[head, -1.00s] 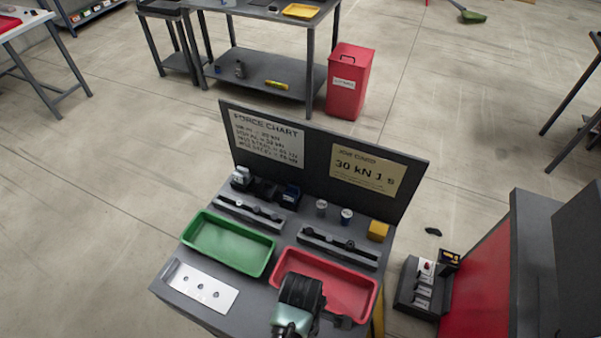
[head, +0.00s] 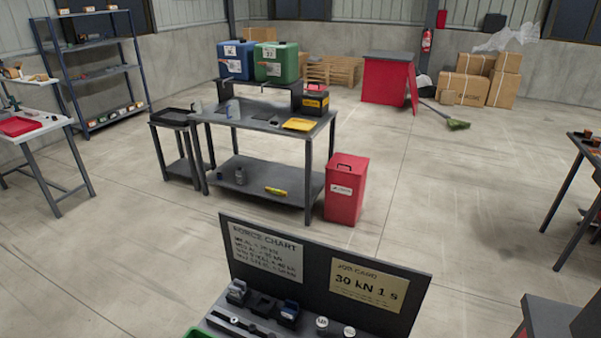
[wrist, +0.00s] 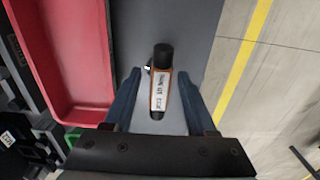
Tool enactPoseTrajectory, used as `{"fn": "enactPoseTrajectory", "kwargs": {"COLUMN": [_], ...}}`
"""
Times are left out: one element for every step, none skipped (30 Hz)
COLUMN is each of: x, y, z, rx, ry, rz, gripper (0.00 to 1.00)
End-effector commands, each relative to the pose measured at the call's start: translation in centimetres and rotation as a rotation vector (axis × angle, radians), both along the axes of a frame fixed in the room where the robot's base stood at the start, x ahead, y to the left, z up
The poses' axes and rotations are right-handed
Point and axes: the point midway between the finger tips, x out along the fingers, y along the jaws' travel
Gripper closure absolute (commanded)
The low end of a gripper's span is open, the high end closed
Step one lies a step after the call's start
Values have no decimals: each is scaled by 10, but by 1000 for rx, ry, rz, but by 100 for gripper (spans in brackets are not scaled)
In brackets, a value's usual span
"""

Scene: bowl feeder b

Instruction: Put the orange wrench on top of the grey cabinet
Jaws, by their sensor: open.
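In the wrist view, an orange tool (wrist: 161,92) with a white label and a black end lies on the grey worktop beside the red tray; it looks like the orange wrench. My gripper (wrist: 160,74) is open, with one blue-grey finger on each side of the tool. I cannot tell whether either finger touches it. The tool and my gripper are out of the head view. No plainly grey cabinet shows; a red cabinet with a grey top (head: 392,56) stands at the back, and a dark grey block (head: 562,318) is cut off at the lower right.
The red tray (wrist: 62,108) is just left of my gripper. A bench panel with a force chart (head: 320,275) rises behind the worktop. A grey table (head: 268,125) and a red bin (head: 347,190) stand beyond it. Open floor lies to the right.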

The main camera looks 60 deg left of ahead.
Motion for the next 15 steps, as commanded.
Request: {"fn": "enactPoseTrajectory", "kwargs": {"x": [0, 0, 0, 0, 0, 1, 1, 1, 1, 1, 1, 1, 1, 1, 1], "y": [0, 0, 0, 0, 0, 0, 1, 1, 1, 1, 1, 1, 1, 1, 1], "z": [1, 1, 4, 6, 8, 12, 16, 20, 27, 33, 39, 48, 55, 61, 69], "rx": [0, 0, 0, 1, 1, 2, 2, 2, 2, 3, 2, 3, 4, 3, 3], "ry": [0, 0, 0, -1, -2, -3, -3, -3, -3, -4, -3, -4, -5, -5, -4], "rz": [0, 0, 0, 0, 0, 0, 0, 0, 0, 0, 0, 0, 0, 0, 0], "gripper": [43, 43, 43, 43, 43, 43, 43, 43, 43, 43, 43, 43, 43, 43, 43]}}
